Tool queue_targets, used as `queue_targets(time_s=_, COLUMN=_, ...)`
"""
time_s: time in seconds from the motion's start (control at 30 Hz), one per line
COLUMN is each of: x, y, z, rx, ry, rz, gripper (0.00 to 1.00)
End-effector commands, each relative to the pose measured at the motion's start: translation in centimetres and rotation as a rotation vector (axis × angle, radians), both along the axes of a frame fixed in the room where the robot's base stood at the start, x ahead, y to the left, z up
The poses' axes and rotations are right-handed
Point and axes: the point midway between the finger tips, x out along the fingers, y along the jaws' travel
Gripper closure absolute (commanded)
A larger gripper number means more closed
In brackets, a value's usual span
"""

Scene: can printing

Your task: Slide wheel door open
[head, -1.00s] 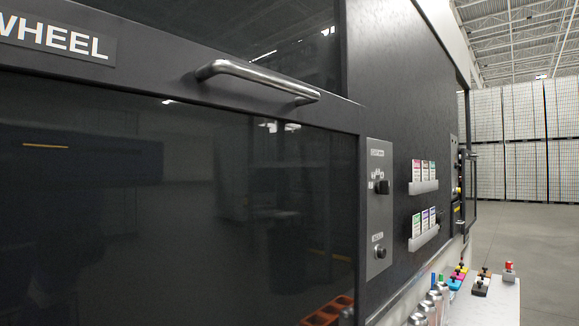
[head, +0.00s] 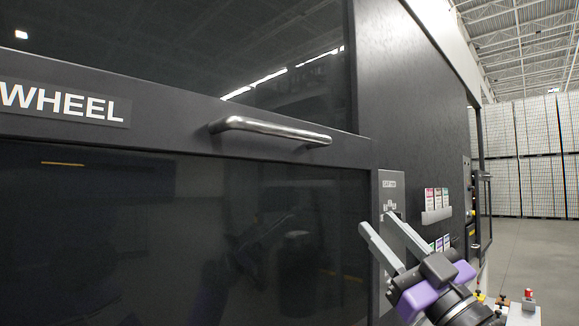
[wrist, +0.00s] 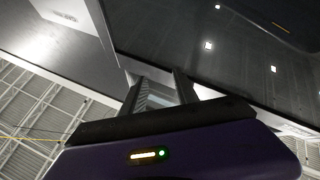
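The wheel door (head: 190,235) is a dark glass panel in a black frame, labelled WHEEL (head: 62,102) at the upper left in the head view. A horizontal silver bar handle (head: 272,129) sits on the frame's upper rail. My gripper (head: 385,234) is at the lower right in the head view, in front of the control panel, below and to the right of the handle and apart from it. Its two grey fingers are spread with nothing between them. The fingers also show in the wrist view (wrist: 162,88), pointing toward the dark machine. The handle is not clearly visible there.
A control panel (head: 390,187) with a knob is partly hidden behind my gripper. Card holders (head: 437,215) are mounted to its right. A shelf with small coloured items (head: 525,310) stands at the lower right. Pallet stacks (head: 530,155) are far back, beyond open floor.

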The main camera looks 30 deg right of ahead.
Motion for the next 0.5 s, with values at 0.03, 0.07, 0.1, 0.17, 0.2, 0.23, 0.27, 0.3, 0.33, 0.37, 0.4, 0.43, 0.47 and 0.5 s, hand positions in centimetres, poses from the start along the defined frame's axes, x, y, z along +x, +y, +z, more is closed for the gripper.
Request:
queue_targets(time_s=0.03, x=-0.2, y=0.3, z=3.0, rx=-0.059, ry=-0.016, rz=0.003, gripper=0.64)
queue_targets(time_s=0.07, x=-0.4, y=0.6, z=4.2, rx=-0.097, ry=-0.020, rz=0.008, gripper=0.64)
queue_targets(time_s=0.1, x=-0.5, y=1.1, z=5.9, rx=-0.149, ry=-0.024, rz=0.015, gripper=0.64)
queue_targets(time_s=0.17, x=-0.9, y=1.9, z=8.3, rx=-0.235, ry=-0.030, rz=0.021, gripper=0.64)
queue_targets(time_s=0.2, x=-1.2, y=2.6, z=9.8, rx=-0.297, ry=-0.034, rz=0.026, gripper=0.64)
queue_targets(time_s=0.23, x=-1.5, y=3.2, z=10.8, rx=-0.348, ry=-0.036, rz=0.029, gripper=0.64)
queue_targets(time_s=0.27, x=-1.8, y=3.8, z=11.8, rx=-0.401, ry=-0.039, rz=0.032, gripper=0.64)
queue_targets(time_s=0.3, x=-2.2, y=4.7, z=13.0, rx=-0.477, ry=-0.041, rz=0.036, gripper=0.64)
queue_targets(time_s=0.33, x=-2.5, y=5.4, z=13.8, rx=-0.537, ry=-0.042, rz=0.039, gripper=0.64)
queue_targets(time_s=0.37, x=-2.9, y=6.2, z=14.5, rx=-0.599, ry=-0.045, rz=0.042, gripper=0.64)
queue_targets(time_s=0.4, x=-3.4, y=7.1, z=15.2, rx=-0.686, ry=-0.046, rz=0.046, gripper=0.64)
queue_targets(time_s=0.43, x=-3.8, y=7.9, z=15.6, rx=-0.752, ry=-0.048, rz=0.049, gripper=0.64)
queue_targets(time_s=0.47, x=-4.1, y=8.6, z=15.8, rx=-0.820, ry=-0.050, rz=0.051, gripper=0.64)
queue_targets(time_s=0.5, x=-4.6, y=9.6, z=15.8, rx=-0.915, ry=-0.053, rz=0.056, gripper=0.64)
